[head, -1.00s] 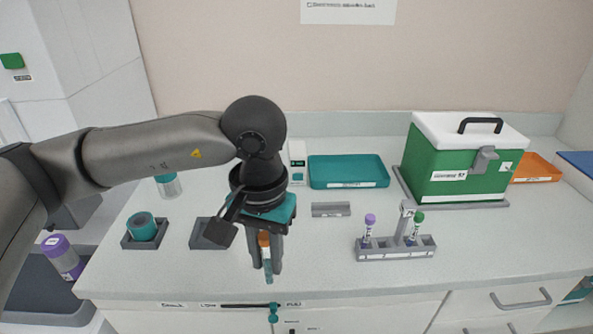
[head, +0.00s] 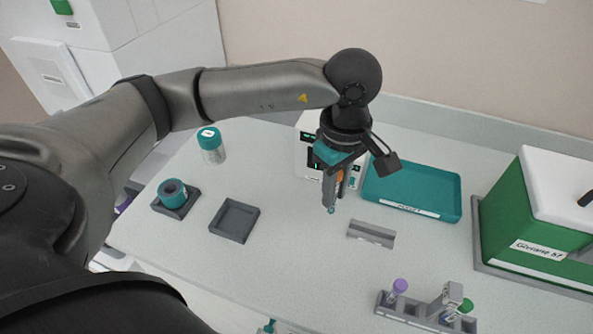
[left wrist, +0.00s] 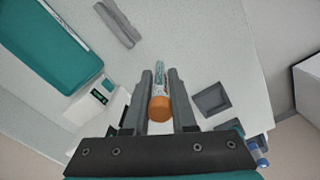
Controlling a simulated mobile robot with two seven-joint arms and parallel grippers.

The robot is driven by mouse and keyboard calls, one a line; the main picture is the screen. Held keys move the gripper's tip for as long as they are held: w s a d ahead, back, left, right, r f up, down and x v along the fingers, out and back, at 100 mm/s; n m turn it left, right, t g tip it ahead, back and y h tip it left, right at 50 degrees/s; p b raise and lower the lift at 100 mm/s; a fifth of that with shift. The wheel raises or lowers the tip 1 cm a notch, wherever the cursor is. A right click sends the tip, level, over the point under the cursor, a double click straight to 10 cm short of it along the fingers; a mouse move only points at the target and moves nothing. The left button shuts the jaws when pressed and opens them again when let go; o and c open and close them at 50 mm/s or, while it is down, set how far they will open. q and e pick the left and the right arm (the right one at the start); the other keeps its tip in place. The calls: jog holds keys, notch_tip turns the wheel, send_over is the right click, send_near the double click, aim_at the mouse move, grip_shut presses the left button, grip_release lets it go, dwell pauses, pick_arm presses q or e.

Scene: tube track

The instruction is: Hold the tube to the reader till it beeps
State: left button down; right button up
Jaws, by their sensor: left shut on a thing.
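My left gripper (head: 335,188) is shut on a clear tube with an orange cap (head: 340,177). In the left wrist view the orange cap (left wrist: 160,108) sits between the fingers, and the labelled tube body (left wrist: 161,75) extends away from it. The reader (head: 309,154) is a white box with a dark screen at the back of the counter. In the head view my gripper partly covers it. In the left wrist view the reader (left wrist: 98,103) stands left of the fingers, apart from the tube. My right gripper is not in view.
A teal tray (head: 412,190) lies right of the reader, with a grey slotted block (head: 371,233) in front. A tube rack (head: 425,313) stands at front right, near a green cooler (head: 520,222). An empty grey square tray (head: 234,220) and a teal-lidded jar (head: 211,145) are left.

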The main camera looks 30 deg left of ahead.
pick_arm(q)
jog(key=a+f+n+p, duration=0.1)
jog(key=a+n+p, duration=0.4)
jog(key=n, duration=1.1)
jog(key=a+f+n+p, duration=0.2)
jog(key=n+p, duration=0.5)
jog(key=n, duration=0.9)
jog(key=w+f+b, duration=0.2)
jog(key=b, duration=0.1)
jog(key=w+a+f+b, duration=0.1)
jog(key=w+f+b, duration=0.1)
jog(key=b, duration=0.2)
jog(key=shift+a, duration=0.2)
jog(key=shift+w+a+f+b, duration=0.1)
jog(key=shift+w+a+b, duration=0.05)
jog(key=shift+w+b, duration=0.3)
jog(key=shift+w+a+f+b, duration=0.1)
jog(key=shift+w+b, duration=0.3)
jog(key=shift+b, duration=0.05)
